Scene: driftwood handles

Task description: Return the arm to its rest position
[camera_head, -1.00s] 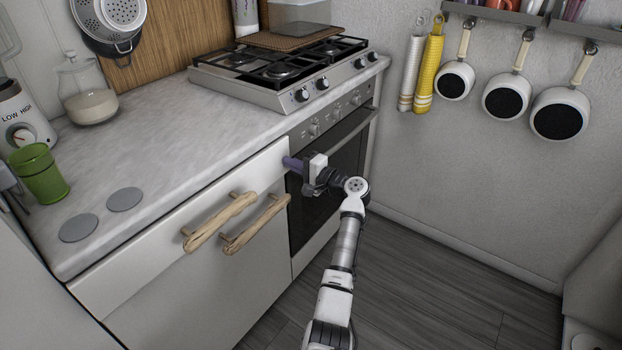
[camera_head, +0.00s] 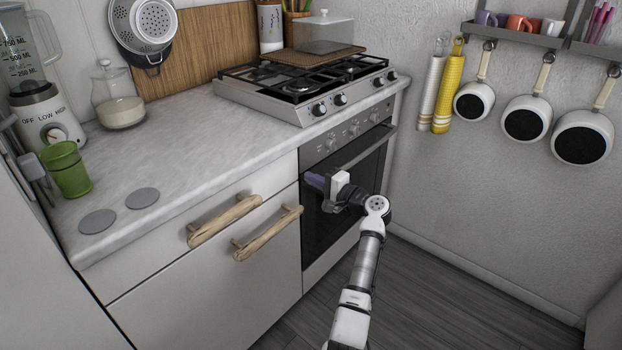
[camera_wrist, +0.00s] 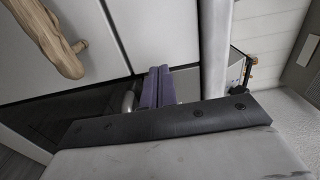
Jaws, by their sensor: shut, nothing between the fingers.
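My gripper (camera_head: 314,181) is in front of the oven door, to the right of the wooden drawer handles. Its purple fingers are together and hold nothing. They also show in the wrist view (camera_wrist: 157,88), pointing toward the cabinet and oven fronts. My arm (camera_head: 366,262) comes up from the bottom of the head view and bends at the white joint. The fingers look apart from the oven and from the handles, though the exact gap is hard to judge.
The oven (camera_head: 345,165) stands beside a white cabinet with an upper driftwood handle (camera_head: 225,220) and a lower one (camera_head: 268,233). A stove (camera_head: 305,85) sits on the counter (camera_head: 200,140). A green cup (camera_head: 67,169) stands at left. Grey floor (camera_head: 440,300) at right is clear.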

